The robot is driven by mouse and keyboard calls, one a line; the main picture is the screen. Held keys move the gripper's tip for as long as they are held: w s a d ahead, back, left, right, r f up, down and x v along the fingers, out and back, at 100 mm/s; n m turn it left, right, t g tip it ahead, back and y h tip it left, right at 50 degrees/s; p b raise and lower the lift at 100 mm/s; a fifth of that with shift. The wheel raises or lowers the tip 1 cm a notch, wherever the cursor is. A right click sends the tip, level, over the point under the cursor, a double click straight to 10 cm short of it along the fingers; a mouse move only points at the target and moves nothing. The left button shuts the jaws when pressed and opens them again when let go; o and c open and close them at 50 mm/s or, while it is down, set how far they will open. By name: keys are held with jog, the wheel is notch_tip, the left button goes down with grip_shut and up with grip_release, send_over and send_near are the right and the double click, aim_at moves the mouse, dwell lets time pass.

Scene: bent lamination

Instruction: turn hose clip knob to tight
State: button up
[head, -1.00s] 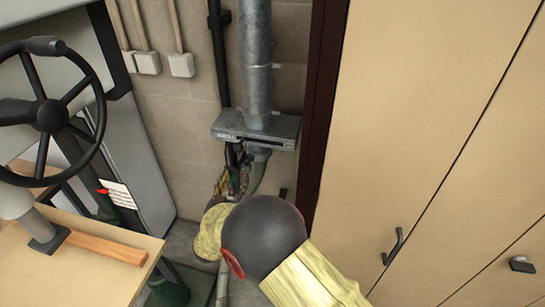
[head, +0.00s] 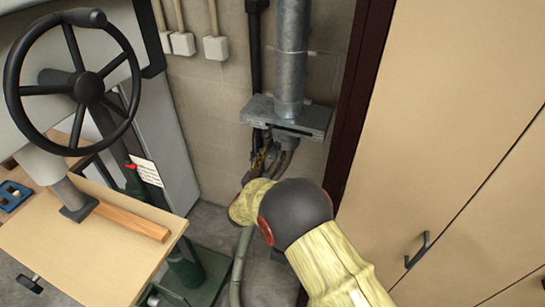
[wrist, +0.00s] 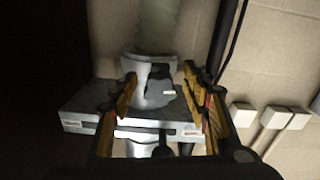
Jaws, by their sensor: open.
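The hose clip (wrist: 136,66) shows in the wrist view as a pale grey collar around the end of a ribbed, greenish-grey hose (wrist: 158,22). A rounded grey knob (wrist: 153,93) with a small white mark sits at the clip, between my fingers. My gripper (wrist: 157,88) is open, its yellow-and-black fingers on either side of the knob with gaps visible. I cannot tell the depth between fingertips and knob. In the head view my gripper (head: 262,157) is below the metal box, and my arm hides most of the clip area.
A grey metal box (head: 288,117) on a vertical duct (head: 292,50) is close to my gripper. A tan cabinet (head: 450,110) stands right. A machine with a black handwheel (head: 85,85) and wooden table (head: 90,240) stands left. White wall boxes (head: 183,43) are beyond.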

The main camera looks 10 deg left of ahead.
jog(key=shift+c, duration=0.3)
jog(key=c, duration=1.1)
